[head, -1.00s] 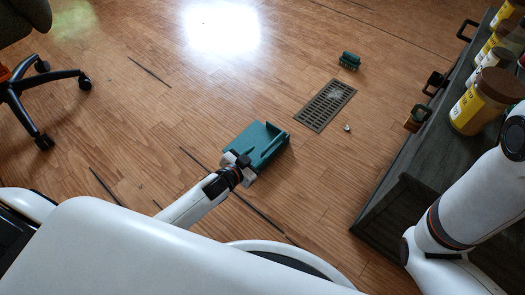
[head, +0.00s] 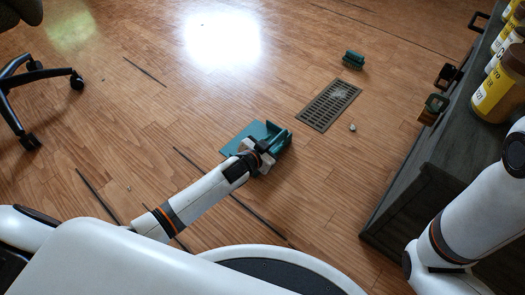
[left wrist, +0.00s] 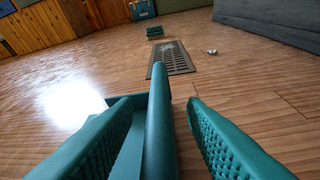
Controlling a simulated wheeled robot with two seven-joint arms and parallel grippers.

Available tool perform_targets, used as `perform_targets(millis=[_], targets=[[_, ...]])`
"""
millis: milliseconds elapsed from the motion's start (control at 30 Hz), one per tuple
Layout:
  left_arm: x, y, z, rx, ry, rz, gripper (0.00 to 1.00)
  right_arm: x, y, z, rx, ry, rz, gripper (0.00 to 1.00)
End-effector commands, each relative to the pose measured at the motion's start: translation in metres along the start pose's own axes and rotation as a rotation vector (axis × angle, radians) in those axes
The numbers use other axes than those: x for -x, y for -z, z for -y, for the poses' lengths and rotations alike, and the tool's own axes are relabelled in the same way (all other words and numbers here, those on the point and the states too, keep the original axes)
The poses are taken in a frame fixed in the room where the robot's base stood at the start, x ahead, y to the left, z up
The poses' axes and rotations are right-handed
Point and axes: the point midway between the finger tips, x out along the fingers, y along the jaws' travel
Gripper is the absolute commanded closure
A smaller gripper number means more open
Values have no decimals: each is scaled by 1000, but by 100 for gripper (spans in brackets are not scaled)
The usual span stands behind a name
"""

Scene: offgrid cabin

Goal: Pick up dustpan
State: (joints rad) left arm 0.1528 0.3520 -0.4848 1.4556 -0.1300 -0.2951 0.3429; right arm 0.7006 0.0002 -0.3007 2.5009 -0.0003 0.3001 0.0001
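The teal dustpan (head: 238,139) lies on the wooden floor in the head view, partly hidden by my left gripper (head: 270,150). In the left wrist view, the dustpan's long raised teal part (left wrist: 159,125) runs between the two fingers of my left gripper (left wrist: 159,103). The fingers are apart, with textured inner faces, and a gap shows between the raised part and the right finger. The left finger is close to the dustpan; I cannot tell whether it touches. My right gripper is out of view; only part of the right arm shows.
A teal brush (head: 353,60) lies beyond a metal floor vent (head: 328,104). A small pale object (head: 352,127) is beside the vent. A dark cabinet (head: 400,215) with jars stands at the right. A wheeled chair (head: 30,95) is at the left. Floor around the dustpan is mostly clear.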

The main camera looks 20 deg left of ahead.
Motion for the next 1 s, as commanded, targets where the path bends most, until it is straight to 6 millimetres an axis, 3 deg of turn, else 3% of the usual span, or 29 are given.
perform_targets(millis=[200, 467, 1000], targets=[[0, -1, 0, 0, 0, 0, 62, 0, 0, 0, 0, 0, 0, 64], [0, -1, 0, 0, 0, 0, 100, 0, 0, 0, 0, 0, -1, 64], [3, -10, -2, 0, 0, 2, 100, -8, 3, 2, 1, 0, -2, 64]])
